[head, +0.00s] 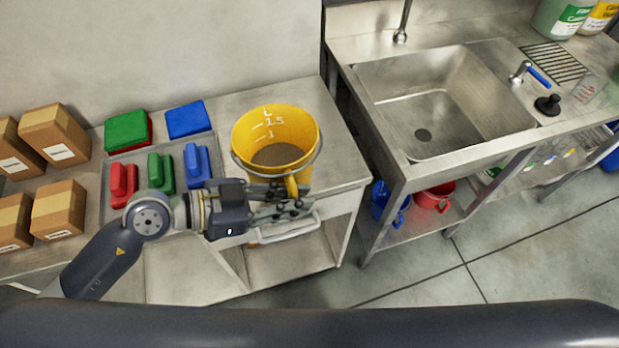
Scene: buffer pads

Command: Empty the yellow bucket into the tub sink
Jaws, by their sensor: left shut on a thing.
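The yellow bucket (241,150) is upright near the right end of the left-hand counter, with greyish-brown contents visible inside and a thin wire bail around it. My left gripper (292,203) is at the bucket's near side, shut on its yellow handle; the fingers partly hide the handle. Whether the bucket's bottom touches the counter is hidden. The steel tub sink (455,140) is to the right on its own bench; its basin is empty, with a dark drain in the bottom. My right gripper is not in view.
A gap separates the counter (335,165) from the sink bench. A faucet (402,25) rises behind the basin. A tray (110,185) of red, green and blue pads and several cardboard boxes (55,135) stand left. Red (434,197) and blue (390,205) buckets sit below the sink.

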